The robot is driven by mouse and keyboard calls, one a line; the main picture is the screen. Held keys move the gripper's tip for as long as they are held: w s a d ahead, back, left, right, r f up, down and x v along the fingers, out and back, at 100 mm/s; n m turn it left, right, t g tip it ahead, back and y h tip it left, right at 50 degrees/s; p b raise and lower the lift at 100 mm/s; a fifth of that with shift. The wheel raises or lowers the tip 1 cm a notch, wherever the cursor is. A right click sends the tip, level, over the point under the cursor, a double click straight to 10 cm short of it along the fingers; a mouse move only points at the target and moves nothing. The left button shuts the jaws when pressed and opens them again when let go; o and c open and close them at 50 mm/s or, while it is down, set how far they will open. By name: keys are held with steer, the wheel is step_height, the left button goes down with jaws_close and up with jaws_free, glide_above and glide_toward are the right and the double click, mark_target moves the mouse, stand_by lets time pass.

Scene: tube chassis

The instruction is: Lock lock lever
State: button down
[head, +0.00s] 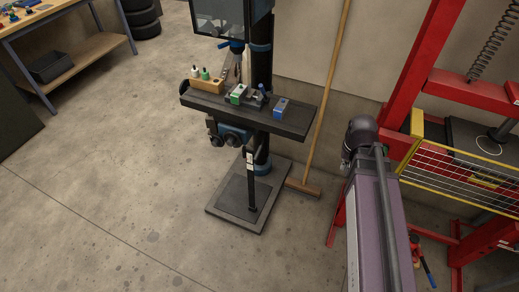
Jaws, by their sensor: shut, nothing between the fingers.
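A drill press with a dark work table (300,122) stands in the upper middle. A green-and-grey vise (239,94) and a small blue block (281,107) sit on the table. A short blue-tipped handle (260,88) sticks up by the vise. Dark round knobs (214,139) show below the table at the left. A thin dark rod with a white label (250,160) hangs below the table, in front of the column. I cannot tell which of these is the lock lever. My gripper is not in view.
A wooden broom (329,85) leans on the wall right of the drill press. A red frame (425,75) with a yellow wire guard (460,180) stands at the right. A workbench (35,22) is at the upper left. The floor at left and front is clear.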

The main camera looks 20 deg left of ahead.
steer(key=w+a+f+t+b, duration=0.1)
steer(key=w+a+f+b, duration=0.2)
steer(key=w+a, duration=0.35)
steer(key=w+a+f+t+b, duration=0.1)
steer(key=w+a+f+b, duration=0.15)
steer(key=a, duration=0.75)
steer(key=m+t+y+b, duration=0.1)
steer(key=y+b, duration=0.1)
steer(key=b, duration=0.1)
glide_above(258, 153)
steer(key=s+d, duration=0.2)
steer(key=s, duration=0.3)
step_height(258, 153, down, 3)
steer(key=shift+w+d, duration=0.15)
steer(key=shift+w, duration=0.05)
steer(key=shift+f+b, duration=0.15)
steer(key=shift+b, duration=0.15)
steer(key=b+x, duration=1.3)
steer(key=shift+w+d+f, duration=0.1)
steer(key=shift+f, duration=0.25)
steer(key=shift+f, duration=0.15)
